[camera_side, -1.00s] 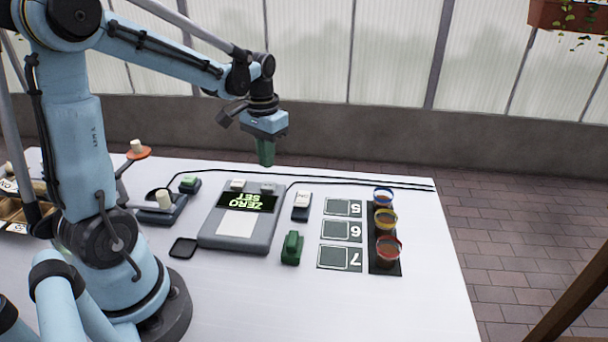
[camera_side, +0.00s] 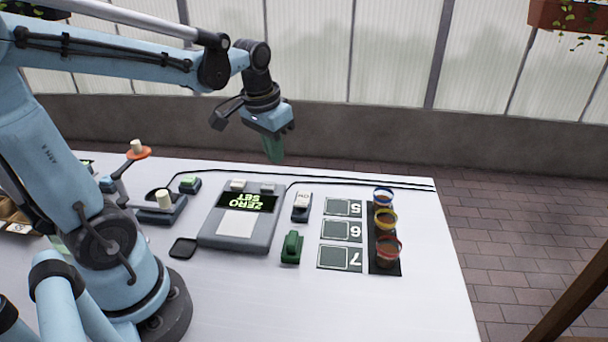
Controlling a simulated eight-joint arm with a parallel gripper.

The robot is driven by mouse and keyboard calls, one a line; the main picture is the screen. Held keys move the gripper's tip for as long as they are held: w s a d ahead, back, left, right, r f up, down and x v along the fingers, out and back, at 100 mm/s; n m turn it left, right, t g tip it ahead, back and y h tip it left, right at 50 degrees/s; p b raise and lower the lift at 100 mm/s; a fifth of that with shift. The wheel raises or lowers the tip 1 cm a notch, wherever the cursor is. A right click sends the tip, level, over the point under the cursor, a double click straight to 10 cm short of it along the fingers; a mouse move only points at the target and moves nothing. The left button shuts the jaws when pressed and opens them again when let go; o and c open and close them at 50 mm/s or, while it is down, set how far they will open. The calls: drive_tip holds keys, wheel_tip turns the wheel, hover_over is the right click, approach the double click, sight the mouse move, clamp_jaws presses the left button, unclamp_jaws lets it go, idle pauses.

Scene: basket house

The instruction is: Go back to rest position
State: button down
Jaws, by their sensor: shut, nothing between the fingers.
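My gripper (camera_side: 274,150) has green fingers that point down and are shut with nothing between them. It hangs in the air above the back of the white table (camera_side: 410,315), over the area behind the grey device. The grey device (camera_side: 238,218) has a display with the words "ZERO SET" seen upside down. My gripper touches nothing that I can see.
A green object (camera_side: 291,248) and a white switch (camera_side: 302,206) stand nearby. The front right table is clear.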

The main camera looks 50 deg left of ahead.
drive_tip(key=s+d+m+t, duration=0.2)
drive_tip(key=s+d+t, duration=0.1)
drive_tip(key=d, duration=0.6)
drive_tip(key=shift+s+t+h, duration=0.3)
drive_tip(key=shift+t, duration=0.6)
